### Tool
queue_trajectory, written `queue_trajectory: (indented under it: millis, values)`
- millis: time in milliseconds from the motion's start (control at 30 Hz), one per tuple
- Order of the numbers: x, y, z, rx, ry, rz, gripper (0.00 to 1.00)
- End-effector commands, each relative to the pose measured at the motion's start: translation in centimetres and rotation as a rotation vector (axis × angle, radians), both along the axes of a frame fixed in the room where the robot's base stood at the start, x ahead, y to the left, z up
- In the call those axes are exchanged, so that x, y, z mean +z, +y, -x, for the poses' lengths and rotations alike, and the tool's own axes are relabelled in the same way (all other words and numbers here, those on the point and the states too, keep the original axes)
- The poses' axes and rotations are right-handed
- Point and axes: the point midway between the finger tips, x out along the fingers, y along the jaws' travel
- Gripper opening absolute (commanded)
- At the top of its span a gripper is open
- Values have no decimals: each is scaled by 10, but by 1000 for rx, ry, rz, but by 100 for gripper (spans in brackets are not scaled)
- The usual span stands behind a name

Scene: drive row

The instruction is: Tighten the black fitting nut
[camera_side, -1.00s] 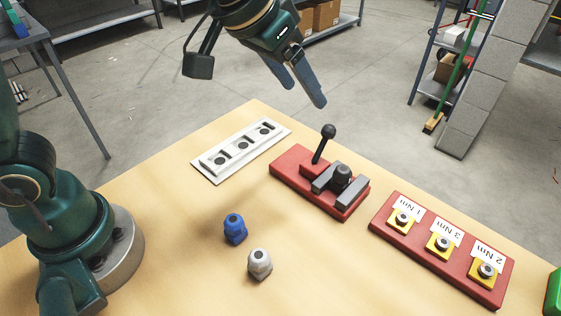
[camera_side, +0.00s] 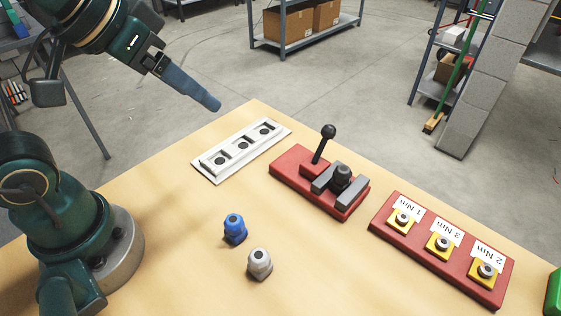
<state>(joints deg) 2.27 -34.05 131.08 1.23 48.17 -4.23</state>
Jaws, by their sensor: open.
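The black fitting nut (camera_side: 342,175) sits between two grey jaws of the red clamp fixture (camera_side: 291,169). The fixture's black lever (camera_side: 322,144) stands up, leaning a little, with a ball on top. The red driver block (camera_side: 409,240) at the right has three yellow stations with silver sockets, labelled 1 Nm, 3 Nm and 2 Nm. My gripper (camera_side: 214,104) is open and empty, in the air above the far left table edge, left of the clamp. Its fingers overlap in this view.
A blue fitting (camera_side: 235,229) and a white-grey fitting (camera_side: 260,264) stand on the table front centre. A white holder (camera_side: 216,173) with several dark holes lies left of the clamp. A green object (camera_side: 554,294) shows at the right edge.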

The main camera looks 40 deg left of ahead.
Motion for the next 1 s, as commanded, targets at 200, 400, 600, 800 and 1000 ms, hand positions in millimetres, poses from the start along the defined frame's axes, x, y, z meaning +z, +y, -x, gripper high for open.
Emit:
queue_trajectory:
  millis: [200,400,600,800,1000]
  values:
    - [-23,6,32,11,43,-7,71]
    - [-43,5,51,-18,123,-18,71]
    - [-29,5,47,20,113,5,71]
    - [-27,5,46,25,113,8,71]
    - [-27,5,46,34,113,14,71]
